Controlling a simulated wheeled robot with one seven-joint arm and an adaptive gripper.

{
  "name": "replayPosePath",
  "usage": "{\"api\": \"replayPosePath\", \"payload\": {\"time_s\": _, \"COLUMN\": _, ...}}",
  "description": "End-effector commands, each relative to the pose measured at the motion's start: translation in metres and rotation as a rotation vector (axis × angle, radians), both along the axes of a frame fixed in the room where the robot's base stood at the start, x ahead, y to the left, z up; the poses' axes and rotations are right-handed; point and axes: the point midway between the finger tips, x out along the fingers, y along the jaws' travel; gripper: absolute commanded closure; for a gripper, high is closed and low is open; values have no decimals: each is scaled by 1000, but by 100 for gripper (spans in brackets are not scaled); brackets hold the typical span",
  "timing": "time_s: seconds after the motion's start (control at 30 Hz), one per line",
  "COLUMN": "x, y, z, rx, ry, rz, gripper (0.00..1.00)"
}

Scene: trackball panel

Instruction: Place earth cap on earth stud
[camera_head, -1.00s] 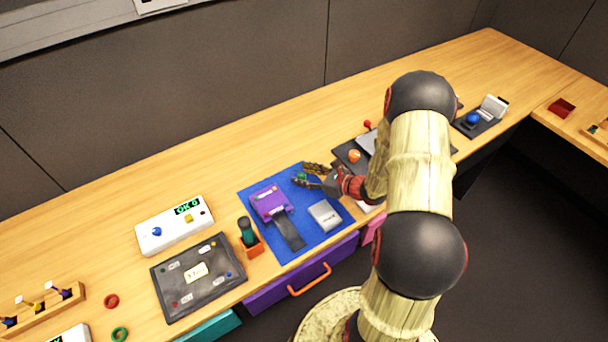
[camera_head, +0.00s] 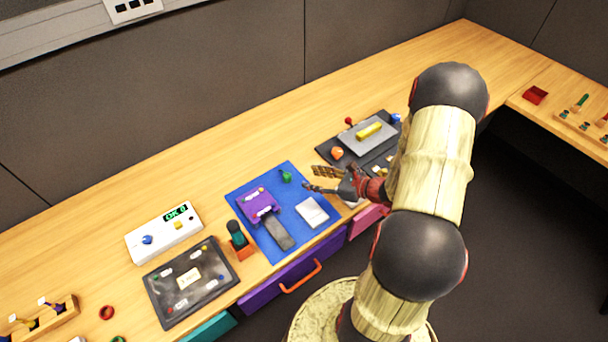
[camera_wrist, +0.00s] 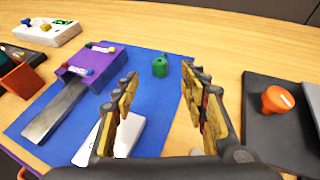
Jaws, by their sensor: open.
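A small green cap-like piece (camera_head: 286,176) stands on the far part of the blue mat (camera_head: 256,183). It also shows in the wrist view (camera_wrist: 160,67), upright with a small knob on top. I take it for the earth cap; I cannot tell if it sits on a stud. My gripper (camera_head: 312,178) is open and empty, to the right of the green piece and apart from it. In the wrist view the spread fingers (camera_wrist: 162,82) frame it from a distance. A purple block (camera_wrist: 92,66) with small coloured ends and a grey strap lies left of it.
A pale grey box (camera_head: 312,211) lies at the mat's right. A green-topped tool in an orange holder (camera_head: 241,247) stands left. A dark panel with an orange knob (camera_wrist: 278,99) is on the right. A dark labelled panel (camera_head: 190,283) lies at left front.

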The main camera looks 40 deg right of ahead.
Motion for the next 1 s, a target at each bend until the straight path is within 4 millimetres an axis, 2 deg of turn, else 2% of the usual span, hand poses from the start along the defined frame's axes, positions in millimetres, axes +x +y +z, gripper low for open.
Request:
{"api": "replayPosePath", "payload": {"time_s": 0.13, "x": -6, "y": 0, "z": 8, "rx": -11, "ry": -3, "rz": 18, "gripper": 56}}
{"api": "replayPosePath", "payload": {"time_s": 0.23, "x": -2, "y": 21, "z": 27, "rx": -67, "ry": -18, "rz": 117, "gripper": 56}}
{"api": "replayPosePath", "payload": {"time_s": 0.33, "x": 1, "y": 65, "z": 63, "rx": -190, "ry": -45, "rz": 321, "gripper": 56}}
{"api": "replayPosePath", "payload": {"time_s": 0.43, "x": -10, "y": 120, "z": 103, "rx": -363, "ry": -82, "rz": 587, "gripper": 56}}
{"api": "replayPosePath", "payload": {"time_s": 0.5, "x": -25, "y": 154, "z": 127, "rx": -498, "ry": -111, "rz": 773, "gripper": 56}}
{"api": "replayPosePath", "payload": {"time_s": 0.6, "x": -53, "y": 192, "z": 156, "rx": -702, "ry": -155, "rz": 1023, "gripper": 56}}
{"api": "replayPosePath", "payload": {"time_s": 0.7, "x": -84, "y": 216, "z": 180, "rx": -923, "ry": -206, "rz": 1256, "gripper": 56}}
{"api": "replayPosePath", "payload": {"time_s": 0.83, "x": -122, "y": 230, "z": 210, "rx": -1236, "ry": -277, "rz": 1518, "gripper": 56}}
{"api": "replayPosePath", "payload": {"time_s": 1.0, "x": -158, "y": 226, "z": 251, "rx": -1661, "ry": -369, "rz": 1761, "gripper": 56}}
